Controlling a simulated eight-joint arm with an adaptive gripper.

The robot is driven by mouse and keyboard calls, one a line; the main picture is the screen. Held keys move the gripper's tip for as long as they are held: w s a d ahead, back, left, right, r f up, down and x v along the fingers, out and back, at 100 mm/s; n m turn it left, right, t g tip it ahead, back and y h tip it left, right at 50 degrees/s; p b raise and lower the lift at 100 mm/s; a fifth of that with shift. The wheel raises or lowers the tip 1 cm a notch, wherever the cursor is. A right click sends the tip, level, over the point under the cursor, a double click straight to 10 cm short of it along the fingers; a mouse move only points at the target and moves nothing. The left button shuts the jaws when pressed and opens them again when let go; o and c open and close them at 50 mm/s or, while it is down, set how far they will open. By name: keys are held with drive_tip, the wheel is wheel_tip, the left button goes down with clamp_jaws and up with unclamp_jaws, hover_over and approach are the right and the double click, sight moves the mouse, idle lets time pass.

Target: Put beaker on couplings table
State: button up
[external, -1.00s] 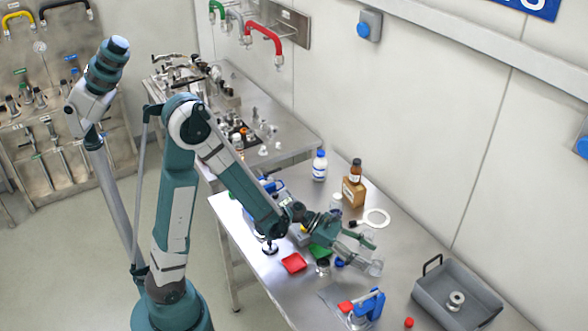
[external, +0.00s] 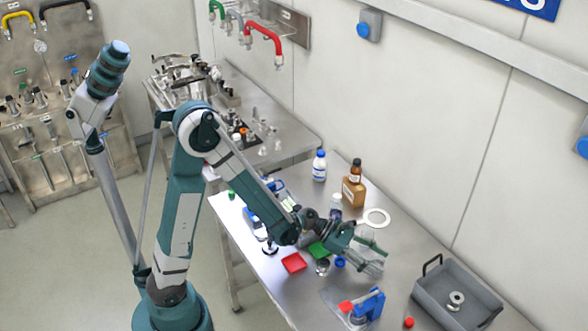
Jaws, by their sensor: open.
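A clear glass vessel (external: 368,238), which looks like the beaker, stands on the near steel table, partly hidden behind my gripper. My gripper (external: 376,267) is open and low over that table, in front of and very close to the glass. I cannot tell whether its fingers touch the glass. The couplings table (external: 292,148) is the steel table farther back, with several metal fittings and small parts on it.
Near the gripper are a red tray (external: 293,262), a green tray (external: 318,250), a small metal cup (external: 322,267) and a white ring (external: 376,218). A brown bottle (external: 353,190) and a white bottle (external: 319,166) stand behind. A grey bin (external: 430,291) is at right.

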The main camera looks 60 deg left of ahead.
idle(0.4)
drive_tip(key=c, duration=1.1)
drive_tip(key=shift+r, duration=0.3)
wheel_tip(320, 180, up, 9)
drive_tip(key=p, duration=0.3)
drive_tip(key=shift+r, duration=0.15)
idle(0.3)
drive_tip(key=shift+r, duration=0.1)
idle(1.1)
